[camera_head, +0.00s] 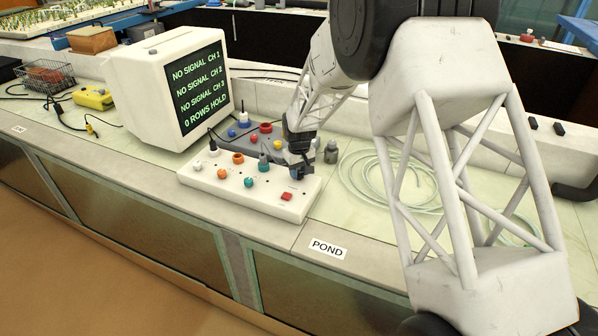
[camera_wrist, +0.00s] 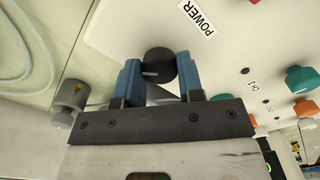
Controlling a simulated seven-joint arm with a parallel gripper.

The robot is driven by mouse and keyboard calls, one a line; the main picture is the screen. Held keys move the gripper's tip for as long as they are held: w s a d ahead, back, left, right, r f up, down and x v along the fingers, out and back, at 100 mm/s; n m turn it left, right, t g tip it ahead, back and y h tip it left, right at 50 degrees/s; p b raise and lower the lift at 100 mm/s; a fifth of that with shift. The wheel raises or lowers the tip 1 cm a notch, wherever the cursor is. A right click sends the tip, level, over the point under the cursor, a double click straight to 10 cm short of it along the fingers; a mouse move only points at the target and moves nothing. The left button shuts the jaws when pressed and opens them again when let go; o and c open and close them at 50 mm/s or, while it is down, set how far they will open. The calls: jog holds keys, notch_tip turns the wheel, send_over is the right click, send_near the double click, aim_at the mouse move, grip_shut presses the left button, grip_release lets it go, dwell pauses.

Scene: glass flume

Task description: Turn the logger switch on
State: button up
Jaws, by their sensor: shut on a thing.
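A white logger box (camera_head: 262,203) lies on the bench top with several coloured knobs and a red square button (camera_head: 287,196). In the wrist view, a round black knob (camera_wrist: 160,61) with a short white mark sits on the white panel beside the POWER label (camera_wrist: 197,17). The mark points to the left in that view. My gripper (camera_wrist: 158,66) has its blue fingers on both sides of this black knob, shut on it.
A white monitor (camera_head: 160,95) left of the box reads NO SIGNAL for CH 1 to CH 3 and 0 ROWS HOLD. A grey bottle-like piece (camera_head: 331,152) and coiled clear tubing (camera_head: 385,180) lie right of the gripper. A POND label (camera_head: 327,249) marks the front edge.

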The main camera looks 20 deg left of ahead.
aim_at(299, 173)
jog(key=m, duration=0.3)
jog(key=shift+m, duration=2.3)
jog(key=o, duration=0.9)
jog(key=shift+r, duration=0.1)
jog(key=shift+r, duration=3.85)
